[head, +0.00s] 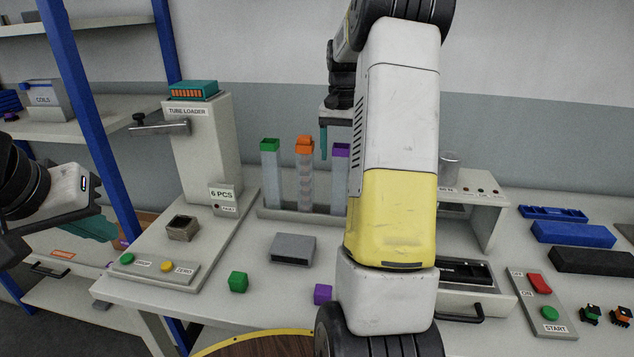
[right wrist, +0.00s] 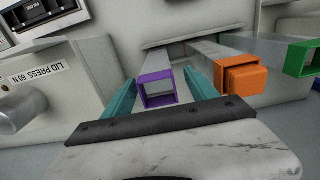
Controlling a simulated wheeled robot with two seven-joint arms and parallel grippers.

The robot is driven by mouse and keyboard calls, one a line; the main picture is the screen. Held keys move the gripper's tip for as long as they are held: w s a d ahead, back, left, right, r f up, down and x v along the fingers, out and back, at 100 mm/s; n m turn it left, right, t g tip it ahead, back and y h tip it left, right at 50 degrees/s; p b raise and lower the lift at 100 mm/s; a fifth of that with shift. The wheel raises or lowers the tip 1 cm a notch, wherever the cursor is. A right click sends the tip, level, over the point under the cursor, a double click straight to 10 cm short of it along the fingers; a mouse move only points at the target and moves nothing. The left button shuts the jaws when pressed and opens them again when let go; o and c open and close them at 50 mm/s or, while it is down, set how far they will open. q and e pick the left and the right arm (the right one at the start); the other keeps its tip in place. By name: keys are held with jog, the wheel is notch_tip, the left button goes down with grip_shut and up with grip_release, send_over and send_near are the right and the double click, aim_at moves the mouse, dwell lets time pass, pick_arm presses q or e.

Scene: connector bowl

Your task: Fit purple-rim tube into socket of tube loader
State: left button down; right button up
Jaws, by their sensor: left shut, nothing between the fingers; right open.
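The purple-rim tube (head: 340,153) stands in the rack behind my right arm, partly hidden by it. In the right wrist view the purple-rim tube (right wrist: 158,90) lies between the two teal fingers of my right gripper (right wrist: 160,88). That gripper is open, with a finger on each side and a visible gap to the tube. In the head view one finger of my right gripper (head: 324,148) shows left of the purple rim. The tube loader (head: 205,150) stands at left, with its square socket (head: 183,227) empty on the base. My left gripper (head: 95,228) is shut and empty at the far left.
The rack (head: 285,213) also holds a green-rim tube (head: 270,175) and an orange-capped tube (head: 304,175), left of the purple one. A grey block (head: 293,249), green cube (head: 238,282) and purple cube (head: 322,293) lie in front. The lid press (right wrist: 50,90) stands beside the tube.

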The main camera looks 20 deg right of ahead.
aim_at(340, 165)
notch_tip(340, 165, down, 4)
jog(key=shift+d+f, duration=0.15)
jog(key=shift+f, duration=0.1)
jog(key=shift+c, duration=0.2)
grip_shut()
